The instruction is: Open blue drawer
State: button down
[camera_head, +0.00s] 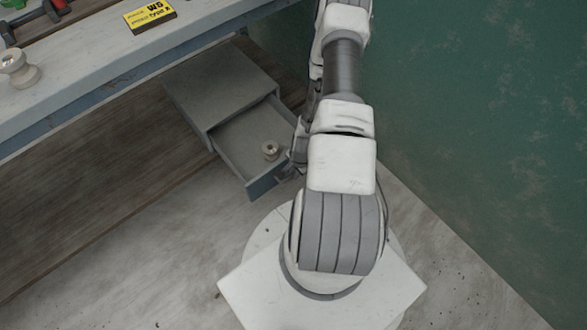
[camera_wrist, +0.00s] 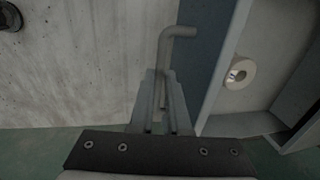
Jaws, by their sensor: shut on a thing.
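The blue drawer (camera_head: 264,184) is pulled well out of its grey cabinet (camera_head: 222,85), under the bench. Its blue front also shows in the wrist view (camera_wrist: 202,45). A bent grey bar handle (camera_wrist: 177,33) is on the drawer front. My gripper (camera_wrist: 163,98) is shut on this handle, with the fingers on either side of the bar. In the head view my arm hides most of the gripper and part of the drawer's right side. A pale spool (camera_head: 269,150) sits inside the open drawer; it also shows in the wrist view (camera_wrist: 240,72).
The workbench (camera_head: 95,75) runs along the upper left, with a yellow box (camera_head: 150,15), another pale spool (camera_head: 18,68) and tools on it. A green wall (camera_head: 480,120) stands close on the right. The floor left of the drawer is clear.

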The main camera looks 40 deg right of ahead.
jog(key=c, duration=0.9)
grip_release()
jog(key=s+r+p, duration=0.1)
jog(key=r+p, duration=0.1)
jog(key=r, duration=0.3)
jog(key=s+r+p, duration=0.1)
jog(key=r, duration=0.5)
jog(key=s+r+p, duration=0.1)
jog(key=r+p, duration=0.1)
jog(key=r, duration=0.4)
jog(key=shift+s+d+p, duration=0.1)
jog(key=shift+p, duration=0.2)
jog(key=shift+r, duration=0.1)
